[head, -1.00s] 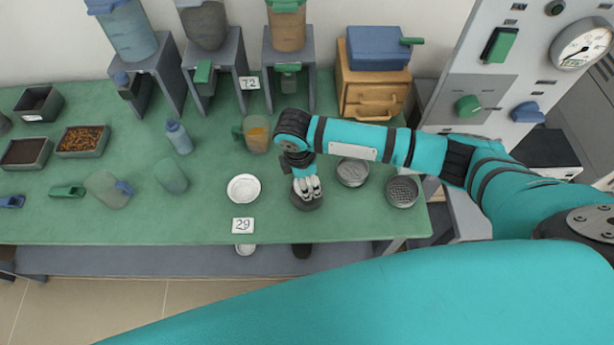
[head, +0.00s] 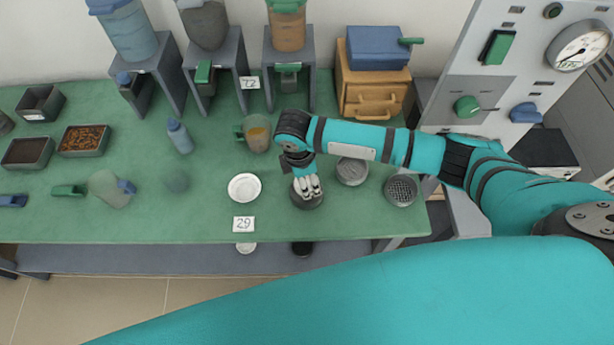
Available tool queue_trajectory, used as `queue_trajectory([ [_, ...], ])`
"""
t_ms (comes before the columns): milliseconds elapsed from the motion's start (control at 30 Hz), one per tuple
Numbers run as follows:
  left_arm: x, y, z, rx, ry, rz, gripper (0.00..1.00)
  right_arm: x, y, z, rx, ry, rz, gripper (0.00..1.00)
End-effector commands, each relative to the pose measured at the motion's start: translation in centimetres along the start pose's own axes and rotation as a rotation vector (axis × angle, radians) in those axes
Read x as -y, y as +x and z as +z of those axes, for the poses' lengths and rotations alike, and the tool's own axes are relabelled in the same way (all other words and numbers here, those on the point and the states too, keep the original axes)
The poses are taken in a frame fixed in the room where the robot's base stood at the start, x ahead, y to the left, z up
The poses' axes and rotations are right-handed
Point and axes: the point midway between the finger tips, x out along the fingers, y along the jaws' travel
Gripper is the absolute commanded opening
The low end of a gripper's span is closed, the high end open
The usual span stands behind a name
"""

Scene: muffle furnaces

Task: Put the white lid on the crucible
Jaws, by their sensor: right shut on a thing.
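A round white dish-like piece (head: 244,187) lies on the green table left of my right gripper; I cannot tell whether it is the white lid or a dish. My right gripper (head: 307,186) points down and is shut at a dark grey round vessel (head: 308,201), perhaps the crucible. The fingers cover the vessel's top, so what lies between them is hidden. My left gripper is not in view.
A round grey tin (head: 352,171) and a mesh-topped tin (head: 400,190) stand to the right. An amber-filled jug (head: 255,134) stands behind. A number card (head: 243,224) lies near the front edge. Bottles and trays are at left.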

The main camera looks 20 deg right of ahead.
Motion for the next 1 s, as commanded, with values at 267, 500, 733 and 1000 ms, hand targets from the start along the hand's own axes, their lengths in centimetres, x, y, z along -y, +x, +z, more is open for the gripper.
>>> queue_trajectory([
  [267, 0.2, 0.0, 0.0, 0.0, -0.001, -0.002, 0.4, 0.1, 0.3, -0.1, 0.0, 0.0, -0.001, 0.39],
  [500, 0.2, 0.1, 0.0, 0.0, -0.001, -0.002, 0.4, 0.1, 0.9, -0.1, 0.0, -0.001, -0.001, 0.39],
  [733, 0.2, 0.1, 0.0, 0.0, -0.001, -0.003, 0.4, 0.1, 1.2, -0.1, 0.0, -0.001, -0.001, 0.39],
  [1000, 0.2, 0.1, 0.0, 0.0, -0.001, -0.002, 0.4, 0.1, 1.2, -0.1, 0.0, -0.001, -0.001, 0.39],
])
